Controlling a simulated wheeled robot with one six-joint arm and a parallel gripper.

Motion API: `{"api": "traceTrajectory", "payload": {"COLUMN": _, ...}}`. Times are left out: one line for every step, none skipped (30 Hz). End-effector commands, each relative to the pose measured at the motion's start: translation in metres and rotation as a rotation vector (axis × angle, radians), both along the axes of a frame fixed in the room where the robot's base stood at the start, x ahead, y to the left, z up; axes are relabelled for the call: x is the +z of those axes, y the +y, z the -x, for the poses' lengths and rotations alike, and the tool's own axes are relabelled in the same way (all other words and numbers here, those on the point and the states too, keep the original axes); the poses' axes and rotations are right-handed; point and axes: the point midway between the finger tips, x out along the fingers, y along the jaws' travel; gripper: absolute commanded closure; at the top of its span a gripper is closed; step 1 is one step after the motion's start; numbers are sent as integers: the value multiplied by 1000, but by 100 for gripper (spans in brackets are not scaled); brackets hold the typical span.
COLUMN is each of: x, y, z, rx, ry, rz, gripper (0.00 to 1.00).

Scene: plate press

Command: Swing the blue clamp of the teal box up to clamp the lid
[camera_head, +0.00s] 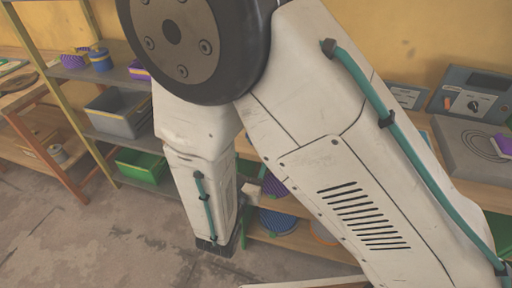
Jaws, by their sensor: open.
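I do not see the teal box, its lid or its blue clamp in the camera_head view. My own white arm fills the middle and right of the picture and hides much of what lies behind it. My gripper's fingers do not show; only the dark lower end of an arm link is visible near the bottom centre.
A shelf rack at left holds a grey bin (118,113), a green bin (141,166) and purple and blue round items (99,59). A bench at right carries a grey control box (472,97). Bare concrete floor (90,240) shows at lower left.

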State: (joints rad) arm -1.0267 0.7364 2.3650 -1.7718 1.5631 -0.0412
Motion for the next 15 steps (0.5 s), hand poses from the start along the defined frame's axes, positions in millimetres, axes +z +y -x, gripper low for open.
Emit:
{"api": "traceTrajectory", "payload": {"x": 0, "y": -4, "z": -8, "rx": -6, "ry": 0, "rz": -1, "gripper": 35}}
{"api": "traceTrajectory", "payload": {"x": 0, "y": -7, "z": -13, "rx": -7, "ry": -1, "rz": -2, "gripper": 35}}
{"api": "traceTrajectory", "payload": {"x": 0, "y": -9, "z": -19, "rx": -8, "ry": -1, "rz": -2, "gripper": 35}}
{"api": "traceTrajectory", "payload": {"x": 0, "y": -11, "z": -24, "rx": -8, "ry": -1, "rz": -2, "gripper": 35}}
{"api": "traceTrajectory", "payload": {"x": 0, "y": -13, "z": -29, "rx": -8, "ry": -1, "rz": -2, "gripper": 35}}
{"api": "traceTrajectory", "payload": {"x": 1, "y": -15, "z": -35, "rx": -8, "ry": -1, "rz": -2, "gripper": 35}}
{"api": "traceTrajectory", "payload": {"x": 1, "y": -17, "z": -39, "rx": -8, "ry": -1, "rz": -2, "gripper": 35}}
{"api": "traceTrajectory", "payload": {"x": 1, "y": -18, "z": -43, "rx": -8, "ry": -1, "rz": -2, "gripper": 35}}
{"api": "traceTrajectory", "payload": {"x": 1, "y": -19, "z": -48, "rx": -7, "ry": -1, "rz": -2, "gripper": 35}}
{"api": "traceTrajectory", "payload": {"x": 1, "y": -20, "z": -51, "rx": -8, "ry": -1, "rz": -2, "gripper": 35}}
{"api": "traceTrajectory", "payload": {"x": 1, "y": -21, "z": -53, "rx": -7, "ry": -1, "rz": -2, "gripper": 35}}
{"api": "traceTrajectory", "payload": {"x": 1, "y": -22, "z": -56, "rx": -6, "ry": -1, "rz": -2, "gripper": 35}}
{"api": "traceTrajectory", "payload": {"x": 1, "y": -23, "z": -58, "rx": -6, "ry": -1, "rz": -2, "gripper": 35}}
{"api": "traceTrajectory", "payload": {"x": 1, "y": -23, "z": -59, "rx": -6, "ry": 0, "rz": -1, "gripper": 35}}
{"api": "traceTrajectory", "payload": {"x": 1, "y": -24, "z": -60, "rx": -6, "ry": 0, "rz": -1, "gripper": 35}}
